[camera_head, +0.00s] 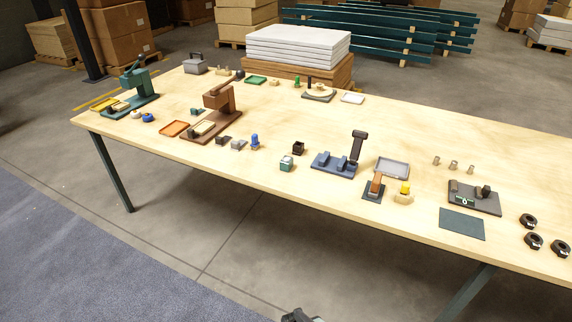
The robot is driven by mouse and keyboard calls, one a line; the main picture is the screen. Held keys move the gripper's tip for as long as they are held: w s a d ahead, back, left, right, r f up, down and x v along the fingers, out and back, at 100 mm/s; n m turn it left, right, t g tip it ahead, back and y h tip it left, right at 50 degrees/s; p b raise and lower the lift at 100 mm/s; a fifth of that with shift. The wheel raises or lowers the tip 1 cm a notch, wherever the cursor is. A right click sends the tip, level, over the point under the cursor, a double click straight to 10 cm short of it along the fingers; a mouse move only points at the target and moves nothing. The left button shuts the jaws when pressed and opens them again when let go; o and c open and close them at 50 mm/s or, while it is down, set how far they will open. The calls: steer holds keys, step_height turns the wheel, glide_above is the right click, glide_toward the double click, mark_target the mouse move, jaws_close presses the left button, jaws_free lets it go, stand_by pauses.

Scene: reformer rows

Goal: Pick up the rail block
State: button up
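No block is clearly marked as the rail block, and I cannot tell for certain which one it is. Candidates include a small teal and pale block (286,163) near the front edge of the table and a dark open-topped block (298,148) just behind it. A blue fixture (322,166) with raised blocks and a dark upright post stands to their right. My gripper (300,316) shows only as a small dark grey piece at the bottom edge, below and apart from the table. Its fingers are not clear, and nothing is seen in it.
The long wooden table (400,130) holds a brown press (222,100), a green press (138,82), a grey tray (391,167), a dark mat (461,224) and several black rings (533,241). A blue-topped piece (255,141) stands left of the teal block. Floor in front is free.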

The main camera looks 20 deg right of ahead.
steer(key=o, duration=0.8)
steer(key=shift+c, duration=0.2)
